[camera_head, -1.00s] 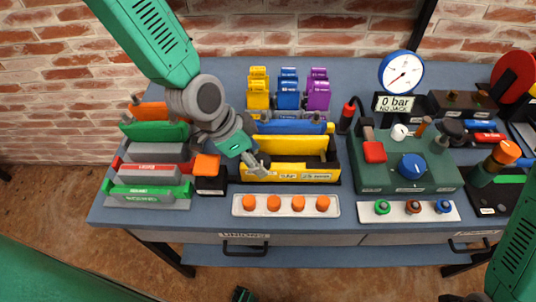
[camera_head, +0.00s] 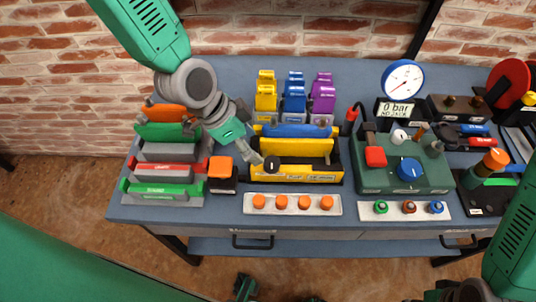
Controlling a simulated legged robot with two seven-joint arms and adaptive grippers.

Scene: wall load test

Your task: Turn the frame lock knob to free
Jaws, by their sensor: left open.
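A round black knob (camera_head: 271,164) with a light mark sits at the left end of the front face of the yellow frame (camera_head: 310,174); I take it to be the frame lock knob. My left gripper (camera_head: 250,156) reaches in from the upper left. Its fingers are open and point down to the right, just left of the knob, with nothing between them. I cannot tell whether a fingertip touches the frame. The frame's label is too small to read. My right arm shows at the lower right, with its gripper out of the picture.
An orange-topped black block (camera_head: 222,172) stands close left of the frame. Coloured bars in a rack (camera_head: 163,188) lie farther left. A white strip with orange knobs (camera_head: 292,205) lies in front. A green box with a blue dial (camera_head: 409,169) stands right.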

